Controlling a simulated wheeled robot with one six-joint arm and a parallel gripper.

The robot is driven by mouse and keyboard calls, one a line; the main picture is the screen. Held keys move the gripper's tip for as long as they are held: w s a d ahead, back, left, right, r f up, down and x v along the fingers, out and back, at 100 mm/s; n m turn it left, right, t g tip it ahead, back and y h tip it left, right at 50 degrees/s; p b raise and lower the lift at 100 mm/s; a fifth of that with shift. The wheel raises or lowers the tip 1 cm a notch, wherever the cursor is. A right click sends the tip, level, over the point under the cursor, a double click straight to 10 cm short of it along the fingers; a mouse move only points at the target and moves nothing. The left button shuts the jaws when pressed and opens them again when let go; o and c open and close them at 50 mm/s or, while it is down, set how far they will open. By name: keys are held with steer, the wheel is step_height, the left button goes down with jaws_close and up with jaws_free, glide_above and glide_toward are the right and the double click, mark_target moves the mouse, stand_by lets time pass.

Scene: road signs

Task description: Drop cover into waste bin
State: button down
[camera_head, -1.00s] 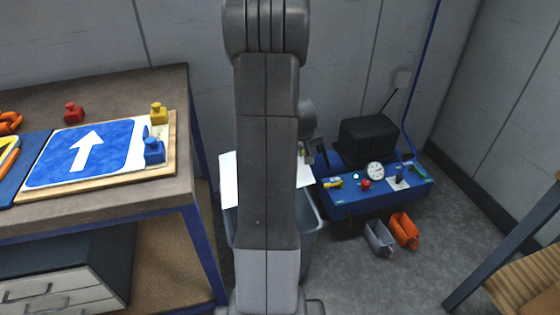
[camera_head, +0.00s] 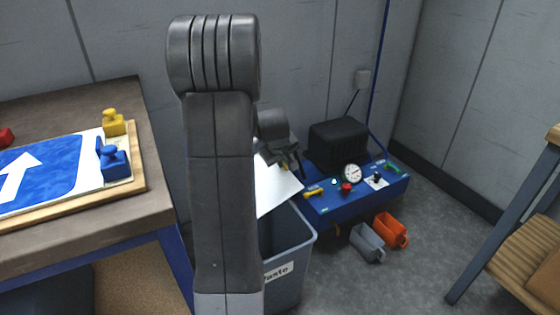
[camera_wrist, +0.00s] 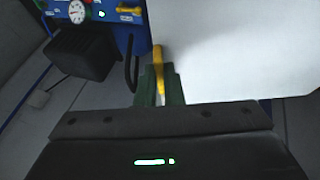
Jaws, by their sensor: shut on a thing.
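The cover is a white sheet (camera_head: 277,188), held tilted above the waste bin, partly hidden behind my arm. It fills the upper right of the wrist view (camera_wrist: 235,45). My gripper (camera_wrist: 160,85) is shut on the cover's edge, with a thin yellow piece between the green fingers. In the head view my gripper (camera_head: 290,165) is small and partly hidden at the sheet's upper edge. The grey waste bin (camera_head: 290,262) stands on the floor below the sheet. Its label is partly covered by my arm, and its open top shows to the right of the arm.
A blue machine (camera_head: 335,207) with a gauge and black box stands right behind the bin. A workbench (camera_head: 150,205) with a blue arrow sign (camera_head: 40,172) is at left.

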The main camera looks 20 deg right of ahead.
mark_target(282, 171)
step_height(282, 171, down, 14)
steer(key=b, duration=1.1)
steer(key=shift+f, duration=0.2)
steer(key=c, duration=1.5)
jaws_free()
steer(key=shift+o, duration=0.6)
steer(key=o, duration=0.7)
step_height(282, 171, up, 10)
steer(key=p, duration=0.8)
steer(key=shift+r+p, duration=0.1)
steer(key=shift+p, duration=0.2)
